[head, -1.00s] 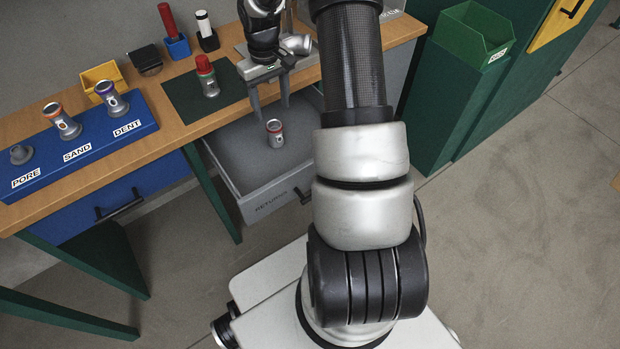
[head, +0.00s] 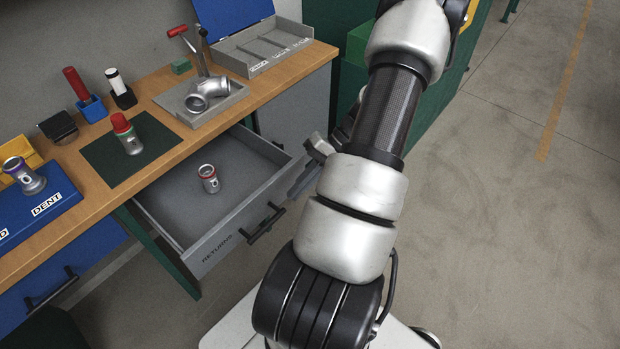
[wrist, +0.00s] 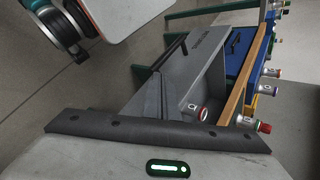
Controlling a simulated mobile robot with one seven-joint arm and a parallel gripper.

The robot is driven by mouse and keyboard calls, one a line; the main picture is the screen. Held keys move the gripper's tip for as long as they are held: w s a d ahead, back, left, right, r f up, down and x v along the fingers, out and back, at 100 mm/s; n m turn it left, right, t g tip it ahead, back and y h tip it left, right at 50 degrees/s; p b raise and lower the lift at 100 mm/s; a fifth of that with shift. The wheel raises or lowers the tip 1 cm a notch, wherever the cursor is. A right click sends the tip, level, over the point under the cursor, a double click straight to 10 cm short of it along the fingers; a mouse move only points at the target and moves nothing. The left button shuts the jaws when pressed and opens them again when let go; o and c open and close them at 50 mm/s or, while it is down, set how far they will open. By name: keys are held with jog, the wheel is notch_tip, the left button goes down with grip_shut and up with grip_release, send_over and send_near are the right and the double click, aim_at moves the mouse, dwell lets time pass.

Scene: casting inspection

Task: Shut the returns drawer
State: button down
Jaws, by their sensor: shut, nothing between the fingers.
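The grey returns drawer (head: 217,247) stands pulled out under the bench, its lettered front and black handle (head: 262,224) facing my base. A small metal casting with a reddish rim (head: 208,179) stands upright inside. In the wrist view the drawer front (wrist: 207,48) and its handle (wrist: 172,56) lie just beyond my fingers. My gripper (head: 296,188) is shut and empty, low beside the drawer's right front corner, partly hidden behind my arm. Its closed fingers also show in the wrist view (wrist: 157,85). I cannot tell whether they touch the drawer.
The wooden bench (head: 95,165) above holds a green mat (head: 105,160) with a red-topped casting, a grey tray (head: 225,100) with a pipe elbow, and a blue sorting block (head: 50,200). A green cabinet (head: 345,80) stands at the right. Floor in front of the drawer is clear.

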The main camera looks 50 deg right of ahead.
jog(key=s+d+f+m+t+h, duration=0.1)
jog(key=s+d+f+m+t, duration=0.4)
jog(key=t, duration=0.4)
jog(key=m+t+h, duration=0.5)
jog(key=t+h, duration=0.1)
jog(key=h, duration=0.1)
send_near(302, 171)
jog(key=w+b, duration=0.2)
jog(key=w, duration=0.4)
jog(key=shift+w+a+r, duration=0.1)
jog(key=shift+w, duration=0.1)
jog(key=shift+w, duration=0.1)
